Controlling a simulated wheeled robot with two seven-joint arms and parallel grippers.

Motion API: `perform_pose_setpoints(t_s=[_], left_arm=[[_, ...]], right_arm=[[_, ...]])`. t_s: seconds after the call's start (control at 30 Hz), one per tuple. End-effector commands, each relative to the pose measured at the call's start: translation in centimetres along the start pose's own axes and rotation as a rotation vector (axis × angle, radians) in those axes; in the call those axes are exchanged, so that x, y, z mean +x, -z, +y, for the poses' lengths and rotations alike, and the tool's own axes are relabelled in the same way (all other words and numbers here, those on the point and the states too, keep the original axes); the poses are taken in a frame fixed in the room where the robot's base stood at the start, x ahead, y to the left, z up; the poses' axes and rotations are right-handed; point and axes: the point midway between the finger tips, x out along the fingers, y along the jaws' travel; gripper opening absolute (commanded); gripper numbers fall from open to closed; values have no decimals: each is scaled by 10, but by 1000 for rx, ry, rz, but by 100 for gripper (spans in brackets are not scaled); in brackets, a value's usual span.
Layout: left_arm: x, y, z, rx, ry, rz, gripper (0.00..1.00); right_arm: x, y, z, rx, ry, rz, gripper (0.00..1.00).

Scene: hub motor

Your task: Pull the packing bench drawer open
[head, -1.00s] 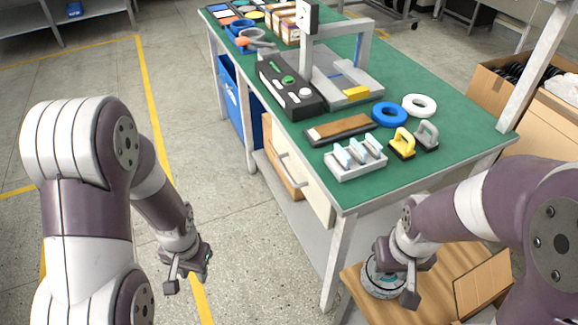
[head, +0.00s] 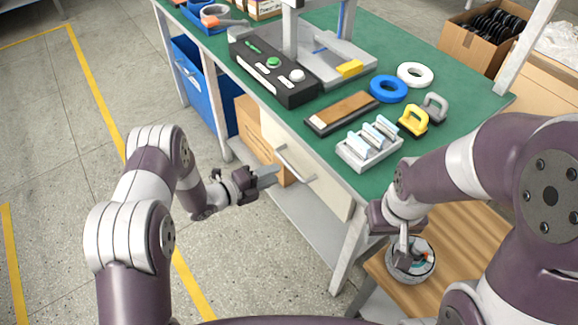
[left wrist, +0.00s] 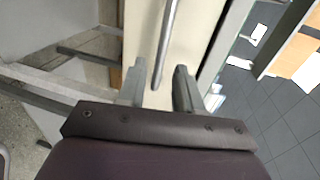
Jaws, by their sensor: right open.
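The packing bench drawer (head: 322,190) has a cream front under the near end of the green-topped bench and looks closed. Its grey bar handle (head: 293,162) runs along the front; it also shows in the left wrist view (left wrist: 168,42). My left gripper (head: 268,177) is just left of the handle in the head view. In the left wrist view its two fingers (left wrist: 158,84) are apart, with the handle's end ahead of and between them; contact cannot be told. My right gripper (head: 405,257) is open over a round hub motor (head: 412,268), away from the drawer.
The hub motor is on a wooden-topped stand (head: 455,240) at right. A cardboard box (head: 262,140) and blue bin (head: 203,85) lie farther along. Floor left of the bench is clear.

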Motion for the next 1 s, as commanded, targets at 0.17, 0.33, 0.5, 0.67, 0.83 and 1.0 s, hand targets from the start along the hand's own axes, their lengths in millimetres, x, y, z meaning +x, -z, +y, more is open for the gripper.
perform_pose_setpoints(t_s=[0.17, 0.33, 0.5, 0.67, 0.83, 1.0], left_arm=[[43, 1, 1, 1, 1, 3, 35], [65, 0, 0, -1, 0, 0, 35], [70, 0, 0, -2, -1, -2, 35], [70, -1, 0, -2, -1, -2, 32], [70, -1, 0, -2, -1, -2, 0], [68, -1, 0, -3, -1, -2, 0]], right_arm=[[3, 0, 0, 0, 0, 0, 43], [5, -1, 0, 0, 0, 0, 43], [5, -1, 0, 0, 0, 0, 43], [5, -1, 0, 0, 0, 0, 43], [5, -1, 0, 0, 0, 0, 43], [4, 0, 0, 0, 0, 0, 43]])
